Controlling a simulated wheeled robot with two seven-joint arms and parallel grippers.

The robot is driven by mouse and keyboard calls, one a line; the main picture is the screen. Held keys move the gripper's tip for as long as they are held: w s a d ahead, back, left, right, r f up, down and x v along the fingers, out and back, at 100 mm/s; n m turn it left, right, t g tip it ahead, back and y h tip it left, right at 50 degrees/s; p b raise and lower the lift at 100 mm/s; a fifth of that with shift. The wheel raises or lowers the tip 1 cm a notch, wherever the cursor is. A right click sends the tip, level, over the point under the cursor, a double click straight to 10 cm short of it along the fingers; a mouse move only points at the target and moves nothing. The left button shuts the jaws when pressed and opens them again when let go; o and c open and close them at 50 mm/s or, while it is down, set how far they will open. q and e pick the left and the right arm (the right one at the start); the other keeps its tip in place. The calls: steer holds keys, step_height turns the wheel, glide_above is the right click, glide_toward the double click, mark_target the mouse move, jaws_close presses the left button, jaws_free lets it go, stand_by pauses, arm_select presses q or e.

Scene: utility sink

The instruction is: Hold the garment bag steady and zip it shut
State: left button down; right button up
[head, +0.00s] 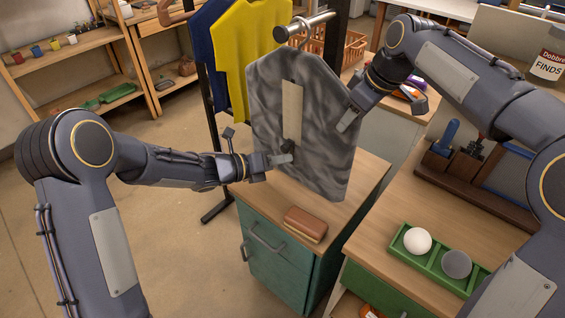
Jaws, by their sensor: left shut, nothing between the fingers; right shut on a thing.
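The grey garment bag (327,160) hangs from a metal rail. A pale strip (291,105) runs down its upper middle, and a small dark piece (289,145), which may be the zip pull, sits at the strip's lower end. My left gripper (284,159) is shut and empty, in front of the bag just below this dark piece. I cannot tell whether it touches the bag. My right gripper (346,121) is shut on the bag's right edge at mid-height. The gripped cloth is mostly hidden by the fingers.
Yellow (247,50) and blue (203,45) shirts hang behind at left. Below the bag stands a teal cabinet (267,258) with a brown brush-like block (306,223) on top. Open floor lies at left.

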arm_select(q)
step_height(320, 180, up, 19)
steer(key=shift+a+f, duration=0.15)
stand_by(0.5)
step_height(320, 180, down, 3)
steer(key=s+d, duration=0.2)
steer(key=v, duration=1)
arm_select(e)
steer(key=o, duration=1.3)
steer(key=shift+c, duration=0.2)
